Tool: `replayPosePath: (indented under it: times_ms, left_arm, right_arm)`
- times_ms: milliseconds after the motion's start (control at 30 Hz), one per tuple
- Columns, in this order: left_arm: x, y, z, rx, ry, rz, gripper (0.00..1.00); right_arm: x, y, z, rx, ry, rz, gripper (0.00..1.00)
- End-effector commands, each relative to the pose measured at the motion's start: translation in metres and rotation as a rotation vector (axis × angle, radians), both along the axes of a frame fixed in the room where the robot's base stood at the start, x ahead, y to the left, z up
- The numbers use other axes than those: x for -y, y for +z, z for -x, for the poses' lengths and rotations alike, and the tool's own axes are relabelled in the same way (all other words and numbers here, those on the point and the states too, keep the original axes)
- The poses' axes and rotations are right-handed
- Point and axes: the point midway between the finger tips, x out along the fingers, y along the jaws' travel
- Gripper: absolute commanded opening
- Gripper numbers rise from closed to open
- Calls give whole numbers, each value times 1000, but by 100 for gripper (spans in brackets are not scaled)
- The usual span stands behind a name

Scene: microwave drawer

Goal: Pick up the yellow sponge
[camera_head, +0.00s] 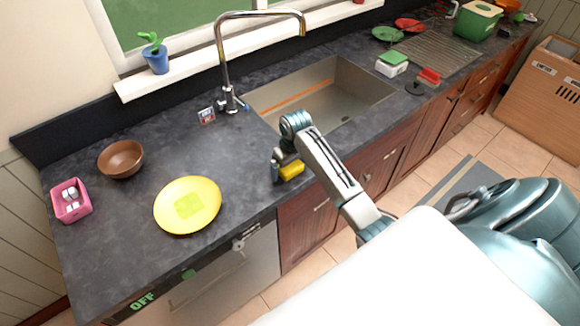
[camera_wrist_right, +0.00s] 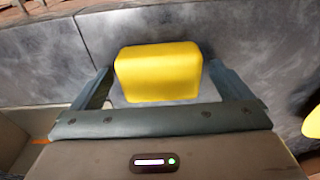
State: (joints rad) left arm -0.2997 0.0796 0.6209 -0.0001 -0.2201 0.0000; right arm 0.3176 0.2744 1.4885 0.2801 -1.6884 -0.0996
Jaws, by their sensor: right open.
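The yellow sponge (camera_head: 291,171) lies on the dark countertop near its front edge, left of the sink. My right gripper (camera_head: 283,170) is down at the sponge, and part of the sponge is hidden behind it in the head view. In the right wrist view the sponge (camera_wrist_right: 158,72) sits between the two open fingers of my right gripper (camera_wrist_right: 163,85), with a narrow gap on each side. I cannot tell whether the sponge is touched. My left gripper is not in view.
A yellow plate (camera_head: 203,222) with a green-yellow square on it, a brown bowl (camera_head: 121,160) and a pink box (camera_head: 83,206) stand left on the counter (camera_head: 120,250).

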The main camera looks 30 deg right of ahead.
Motion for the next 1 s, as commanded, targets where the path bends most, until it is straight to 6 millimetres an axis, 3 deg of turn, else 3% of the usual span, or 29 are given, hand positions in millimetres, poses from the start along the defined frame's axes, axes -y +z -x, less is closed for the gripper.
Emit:
replayPosePath:
  times_ms: [67, 267, 367, 733, 933, 1000]
  left_arm:
    - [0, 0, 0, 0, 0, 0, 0]
    - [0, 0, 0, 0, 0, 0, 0]
    - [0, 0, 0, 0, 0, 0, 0]
    - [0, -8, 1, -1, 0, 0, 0]
    - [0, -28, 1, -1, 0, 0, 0]
    - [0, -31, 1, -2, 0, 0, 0]
  right_arm:
    - [0, 0, 0, 0, 0, 0, 94]
    - [0, 0, 0, 0, 0, 0, 55]
    - [0, 0, 0, 0, 0, 0, 47]
    - [0, 7, -1, 2, -1, 1, 47]
    - [0, 32, -1, 7, 1, 2, 47]
    - [-8, 32, 12, 1, 1, -1, 47]
